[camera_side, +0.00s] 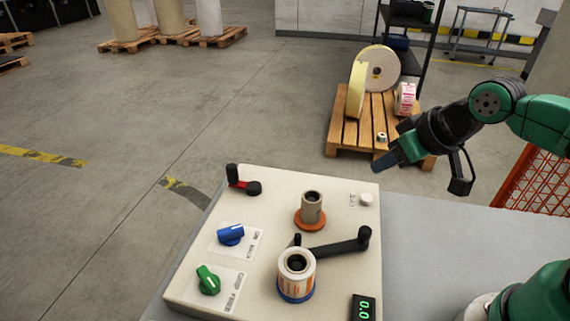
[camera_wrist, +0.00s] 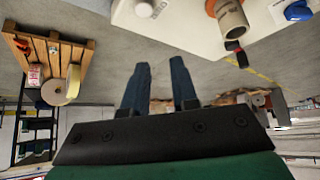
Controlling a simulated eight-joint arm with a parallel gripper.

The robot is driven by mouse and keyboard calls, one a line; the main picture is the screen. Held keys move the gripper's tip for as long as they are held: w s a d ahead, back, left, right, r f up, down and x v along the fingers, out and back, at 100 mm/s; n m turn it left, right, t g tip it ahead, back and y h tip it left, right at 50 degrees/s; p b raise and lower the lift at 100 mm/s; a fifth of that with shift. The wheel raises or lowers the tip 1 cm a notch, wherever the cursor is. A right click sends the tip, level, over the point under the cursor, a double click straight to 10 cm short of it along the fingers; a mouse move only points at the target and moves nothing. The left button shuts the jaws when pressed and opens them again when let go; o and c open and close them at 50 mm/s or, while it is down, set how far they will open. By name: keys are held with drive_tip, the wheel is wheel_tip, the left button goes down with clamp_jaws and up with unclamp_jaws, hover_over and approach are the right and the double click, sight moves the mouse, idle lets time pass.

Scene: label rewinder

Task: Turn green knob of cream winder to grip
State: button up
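The cream winder (camera_side: 345,200) is a box with a sloped top on a grey table. Its green knob (camera_side: 208,280) sits at the near left on a white label plate, with its pointer tilted toward the upper left; the label is too small to read. My gripper (camera_side: 384,163) is in the air beyond the winder's far right corner, well away from the green knob. In the wrist view my gripper (camera_wrist: 157,78) shows two dark fingers apart with nothing between them. The wrist view shows part of the winder (camera_wrist: 190,25) at the top, and the green knob is outside it.
A blue knob (camera_side: 231,234) sits just beyond the green one. The winder top also carries a red-and-black crank (camera_side: 242,181), a spindle (camera_side: 311,208), a black crank arm (camera_side: 340,246), a label roll (camera_side: 296,272) and a display (camera_side: 363,308). A pallet (camera_side: 349,134) with rolls stands behind.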

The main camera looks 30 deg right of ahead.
drive_tip(key=o, duration=0.3)
drive_tip(key=w+a+r+g+y, duration=0.1)
drive_tip(key=w+a, duration=0.1)
drive_tip(key=a, duration=0.3)
drive_tip(key=shift+w+a+r+n+g, duration=0.2)
drive_tip(key=shift+w+r+n+g, duration=0.1)
drive_tip(key=shift+w+r, duration=0.1)
drive_tip(key=n+g+h, duration=0.1)
drive_tip(key=g, duration=0.4)
hover_over(207, 276)
wheel_tip(207, 276, down, 6)
drive_tip(key=shift+r, duration=0.2)
drive_tip(key=shift+f, duration=2.7)
clamp_jaws()
